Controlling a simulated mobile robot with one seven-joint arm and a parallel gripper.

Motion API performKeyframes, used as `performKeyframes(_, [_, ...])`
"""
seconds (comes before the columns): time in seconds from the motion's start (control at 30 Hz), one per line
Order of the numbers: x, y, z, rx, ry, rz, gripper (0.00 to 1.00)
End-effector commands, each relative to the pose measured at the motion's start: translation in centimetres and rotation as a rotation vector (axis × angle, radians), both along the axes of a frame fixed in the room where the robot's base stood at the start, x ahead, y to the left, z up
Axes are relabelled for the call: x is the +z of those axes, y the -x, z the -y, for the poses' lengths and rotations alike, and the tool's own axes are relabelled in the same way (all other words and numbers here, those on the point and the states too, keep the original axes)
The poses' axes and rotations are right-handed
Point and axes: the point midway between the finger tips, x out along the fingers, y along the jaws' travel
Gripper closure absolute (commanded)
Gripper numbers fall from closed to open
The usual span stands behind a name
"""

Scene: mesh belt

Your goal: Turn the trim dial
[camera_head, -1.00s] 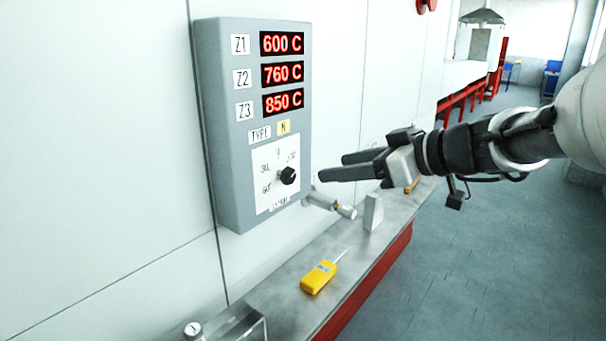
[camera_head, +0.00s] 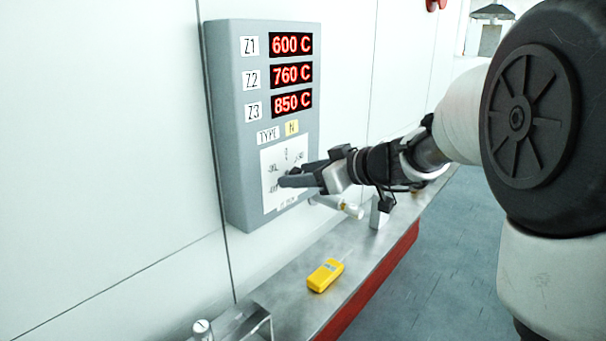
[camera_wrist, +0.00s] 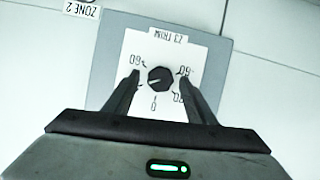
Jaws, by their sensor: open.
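The trim dial (camera_wrist: 160,79) is a round black knob on a white scale plate (camera_wrist: 143,46) marked "Z3 TRIM", upside down in the wrist view. My gripper (camera_wrist: 160,77) is open, with one finger on each side of the dial and a gap showing on both sides. In the head view my gripper (camera_head: 284,175) reaches in front of the plate (camera_head: 270,200) on the grey control panel (camera_head: 232,130). There its fingers hide the dial. Whether the fingertips reach the plate I cannot tell.
Red displays (camera_head: 291,74) read 600 C, 760 C and 850 C above the plate. A pipe stub (camera_head: 340,207) sticks out below my gripper. A yellow handheld device (camera_head: 325,275) lies on the metal ledge (camera_head: 300,310). White wall (camera_head: 110,120) lies left.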

Motion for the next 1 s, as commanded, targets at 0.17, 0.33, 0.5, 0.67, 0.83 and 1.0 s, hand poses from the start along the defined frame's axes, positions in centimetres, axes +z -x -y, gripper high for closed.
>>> performKeyframes(0.17, [-0.01,0.01,0.03,0.000,0.000,0.000,0.64])
performKeyframes(0.33, [0.00,0.03,0.05,0.000,0.000,0.000,0.91])
performKeyframes(0.5, [-0.07,0.00,0.09,-0.001,-0.005,-0.006,0.90])
performKeyframes(0.67, [-0.27,-0.06,0.21,-0.002,-0.029,-0.039,0.90])
performKeyframes(0.83, [-0.48,-0.15,0.31,-0.003,-0.089,-0.115,0.90])
performKeyframes(1.0, [-0.59,-0.31,0.43,-0.003,-0.176,-0.227,0.90])
